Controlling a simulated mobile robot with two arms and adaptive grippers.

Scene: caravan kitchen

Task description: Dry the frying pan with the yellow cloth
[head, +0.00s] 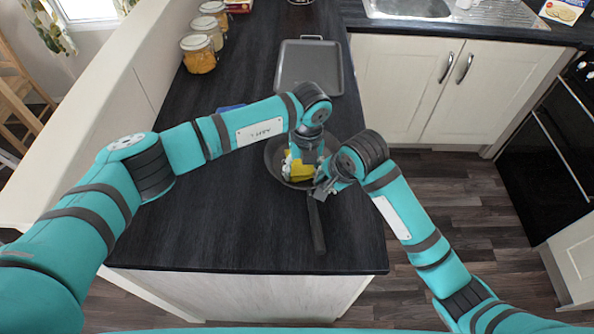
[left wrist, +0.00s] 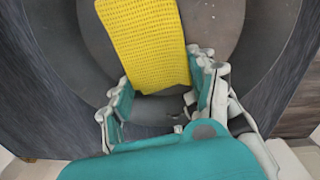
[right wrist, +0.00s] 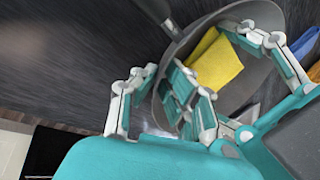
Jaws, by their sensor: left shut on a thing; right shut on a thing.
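The dark round frying pan (head: 274,160) lies on the dark counter, its handle (head: 317,228) pointing toward me. The yellow cloth (head: 299,174) is inside the pan, partly hidden by my left gripper (head: 303,166). In the left wrist view the cloth (left wrist: 146,42) reaches between my left fingers (left wrist: 163,88) against the pan's inner surface (left wrist: 215,22). The left gripper is shut on the cloth. My right gripper (head: 325,186) is at the pan's near right rim beside the handle. In the right wrist view its fingers (right wrist: 155,98) straddle the pan wall, shut on the pan; the cloth (right wrist: 216,66) shows beyond.
A grey rectangular tray (head: 308,68) lies behind the pan. Several jars (head: 198,55) stand at the back left. A blue item (head: 231,108) is partly hidden behind my left arm. The counter left of the pan is clear. A sink (head: 405,8) is at the back right.

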